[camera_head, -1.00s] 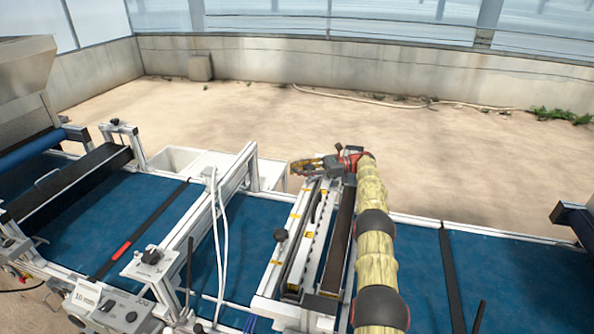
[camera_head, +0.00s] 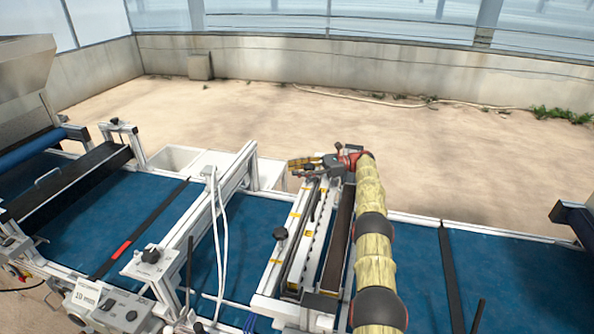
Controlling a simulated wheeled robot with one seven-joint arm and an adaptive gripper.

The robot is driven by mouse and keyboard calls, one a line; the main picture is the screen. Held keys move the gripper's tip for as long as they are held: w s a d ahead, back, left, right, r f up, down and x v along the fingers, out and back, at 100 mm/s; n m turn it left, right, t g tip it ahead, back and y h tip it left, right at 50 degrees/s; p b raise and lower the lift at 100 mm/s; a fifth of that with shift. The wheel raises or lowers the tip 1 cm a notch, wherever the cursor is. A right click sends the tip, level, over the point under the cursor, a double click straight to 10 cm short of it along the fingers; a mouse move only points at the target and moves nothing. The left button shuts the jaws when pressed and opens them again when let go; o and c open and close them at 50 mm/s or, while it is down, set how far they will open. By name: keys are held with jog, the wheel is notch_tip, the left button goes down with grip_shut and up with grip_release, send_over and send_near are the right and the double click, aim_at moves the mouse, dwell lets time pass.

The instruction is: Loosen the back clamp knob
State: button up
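My gripper (camera_head: 304,165) is at the far end of the white and black seeder unit (camera_head: 318,237), with its fingers pointing left. The back clamp knob cannot be made out; the gripper covers the far end of the unit, where such a knob could be hidden. Whether the fingers are open or shut on something is too small to tell. A black clamp knob (camera_head: 280,233) stands on the near left side of the unit, away from the gripper.
A white upright frame with hanging white cables (camera_head: 220,235) stands left of the unit. A blue belt (camera_head: 505,280) runs beneath. Another black knob (camera_head: 150,255) sits on a bracket at the left. White bins (camera_head: 200,160) stand behind the belt. Bare floor lies beyond.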

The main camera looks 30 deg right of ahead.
jog(key=shift+o, duration=0.8)
jog(key=shift+r, duration=0.15)
notch_tip(320, 180, up, 10)
